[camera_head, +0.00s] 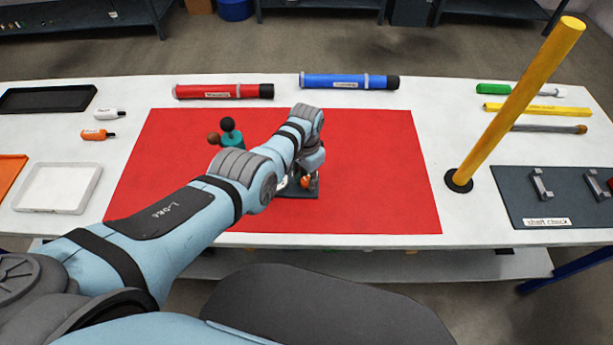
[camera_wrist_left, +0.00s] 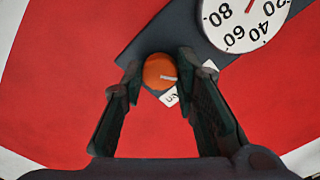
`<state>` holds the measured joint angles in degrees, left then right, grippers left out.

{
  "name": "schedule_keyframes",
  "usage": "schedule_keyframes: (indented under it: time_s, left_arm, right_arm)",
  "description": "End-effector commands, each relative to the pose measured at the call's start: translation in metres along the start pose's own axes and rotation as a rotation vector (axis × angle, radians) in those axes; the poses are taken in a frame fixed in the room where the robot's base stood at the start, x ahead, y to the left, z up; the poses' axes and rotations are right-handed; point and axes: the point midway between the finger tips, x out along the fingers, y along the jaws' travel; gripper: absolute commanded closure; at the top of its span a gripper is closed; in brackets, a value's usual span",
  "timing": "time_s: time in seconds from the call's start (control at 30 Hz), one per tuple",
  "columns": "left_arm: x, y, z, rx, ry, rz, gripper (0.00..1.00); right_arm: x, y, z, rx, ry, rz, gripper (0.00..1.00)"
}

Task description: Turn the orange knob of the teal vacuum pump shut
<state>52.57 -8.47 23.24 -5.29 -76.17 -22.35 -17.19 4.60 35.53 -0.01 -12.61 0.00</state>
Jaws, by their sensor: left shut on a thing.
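The orange knob (camera_head: 306,182) sits at the dark base plate (camera_head: 298,194) on the red mat, mostly hidden by my left gripper in the head view. In the left wrist view the knob (camera_wrist_left: 158,70) is round, with a pale pointer mark. My left gripper (camera_head: 308,174) is shut on it; in the wrist view its two dark fingers (camera_wrist_left: 158,76) are on either side of it. A teal part (camera_head: 232,139) with a black ball and a brown ball shows behind my left arm; the arm hides much of the pump. My right gripper is not in view.
A white dial gauge (camera_wrist_left: 246,18) is close to the knob. A yellow post (camera_head: 515,105) stands right of the red mat (camera_head: 385,170). Red (camera_head: 222,91) and blue (camera_head: 347,81) tubes lie at the back. The mat's right part is clear.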

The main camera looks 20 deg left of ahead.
Motion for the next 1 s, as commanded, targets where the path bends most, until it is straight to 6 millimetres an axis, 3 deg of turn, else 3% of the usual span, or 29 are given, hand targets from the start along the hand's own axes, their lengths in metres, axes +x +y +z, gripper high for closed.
schedule_keyframes:
  time_s: [0.3, 0.87, 0.9, 1.0]
  left_arm:
    - [-0.0003, 0.0, -0.0001, -0.148, 0.0, 0.0, 1.0]
    - [0.0, 0.0002, 0.0001, -0.185, 0.0, 0.0, 1.0]
    - [0.0001, 0.0003, 0.0001, -0.185, 0.0, 0.0, 0.71]
    - [0.0001, 0.0002, 0.0001, -0.185, 0.0, 0.0, 0.55]
  right_arm:
    - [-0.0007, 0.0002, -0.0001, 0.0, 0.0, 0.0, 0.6]
    - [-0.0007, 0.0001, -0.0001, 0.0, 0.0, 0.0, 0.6]
    - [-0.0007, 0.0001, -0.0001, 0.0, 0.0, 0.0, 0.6]
    - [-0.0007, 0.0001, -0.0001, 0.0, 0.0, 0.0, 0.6]
